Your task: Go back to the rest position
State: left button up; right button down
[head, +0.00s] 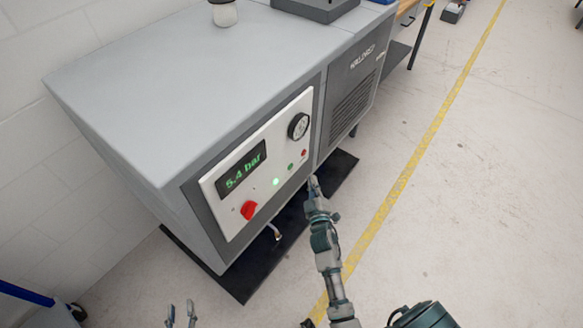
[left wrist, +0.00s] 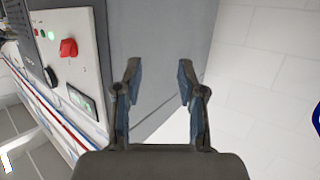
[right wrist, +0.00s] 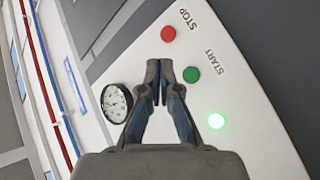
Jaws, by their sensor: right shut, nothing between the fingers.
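My right gripper (head: 314,187) is in front of the machine's control panel, low and to the right of the buttons in the head view. In the right wrist view it is shut and empty (right wrist: 164,68), its tips appearing between the red STOP button (right wrist: 168,34) and the green START button (right wrist: 191,74); whether it touches the panel I cannot tell. A green light (right wrist: 216,121) glows nearby. My left gripper (head: 181,314) shows only its fingertips at the bottom edge of the head view. In the left wrist view it is open and empty (left wrist: 157,75), facing the machine's grey side.
The grey machine (head: 215,75) has a display (head: 241,167) reading 5.4 bar, a red knob (head: 249,210) and a gauge (head: 298,126). It stands on a black mat (head: 243,286) by a white wall. The floor right of it is open, crossed by a yellow line (head: 420,160).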

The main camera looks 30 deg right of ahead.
pick_arm(q)
jog(key=shift+f, duration=0.1)
pick_arm(e)
jog(key=shift+f, duration=0.1)
